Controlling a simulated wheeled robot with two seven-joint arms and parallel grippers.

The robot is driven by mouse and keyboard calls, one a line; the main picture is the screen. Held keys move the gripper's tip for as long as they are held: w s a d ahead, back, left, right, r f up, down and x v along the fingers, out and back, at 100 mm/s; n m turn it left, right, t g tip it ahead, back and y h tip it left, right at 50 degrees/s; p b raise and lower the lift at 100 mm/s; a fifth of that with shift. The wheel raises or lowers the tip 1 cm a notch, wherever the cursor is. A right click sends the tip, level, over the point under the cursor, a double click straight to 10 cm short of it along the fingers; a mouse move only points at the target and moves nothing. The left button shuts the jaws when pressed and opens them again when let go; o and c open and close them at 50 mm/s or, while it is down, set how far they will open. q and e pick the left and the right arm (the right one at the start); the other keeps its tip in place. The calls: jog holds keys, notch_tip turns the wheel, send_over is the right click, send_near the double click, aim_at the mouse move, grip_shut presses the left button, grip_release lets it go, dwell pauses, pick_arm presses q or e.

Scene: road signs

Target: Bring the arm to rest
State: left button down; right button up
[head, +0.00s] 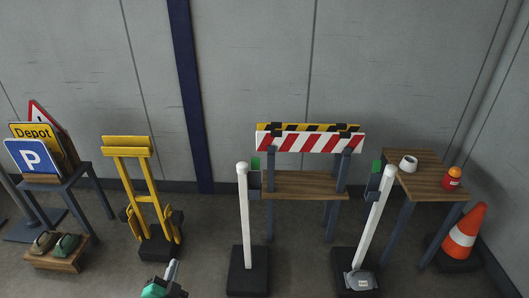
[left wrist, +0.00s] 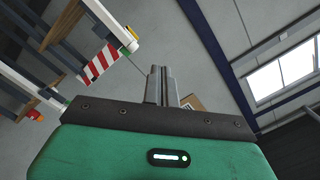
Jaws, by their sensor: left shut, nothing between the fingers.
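My left gripper (head: 172,271) shows at the bottom of the head view, left of the middle, with a green body and grey fingers. Its fingers are closed together and hold nothing. In the left wrist view the closed fingers (left wrist: 162,84) stand up from the green gripper body, with nothing between them. The gripper is in front of the yellow hand truck and clear of it. My right gripper is in neither view.
A yellow hand truck (head: 150,200) stands behind the gripper. Two white posts (head: 244,215) on dark bases stand before a red-and-white barrier board (head: 310,142). Signs (head: 32,158) are at left. A side table (head: 425,182) and traffic cone (head: 465,233) are at right.

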pick_arm(q)
jog(key=s+a+r+n+g+y, duration=0.1)
jog(key=s+a+n+g+y, duration=0.45)
jog(key=s+n, duration=0.45)
jog(key=s+d+m+g+h, duration=0.1)
jog(key=s+d+g+h, duration=0.25)
jog(key=s, duration=0.45)
jog(key=s+d+m+g+h, duration=0.1)
jog(key=s+d+g+h, duration=0.3)
jog(key=s, duration=0.5)
notch_tip(320, 180, down, 32)
jog(key=d+g+y, duration=0.1)
jog(key=g, duration=0.1)
jog(key=s+a+f+g+p, duration=0.1)
jog(key=s+a+f, duration=0.2)
jog(key=s+f, duration=1.5)
jog(key=shift+s+f+m+g+y, duration=0.15)
jog(key=shift+s+m+g+y, duration=0.2)
jog(key=shift+s, duration=0.3)
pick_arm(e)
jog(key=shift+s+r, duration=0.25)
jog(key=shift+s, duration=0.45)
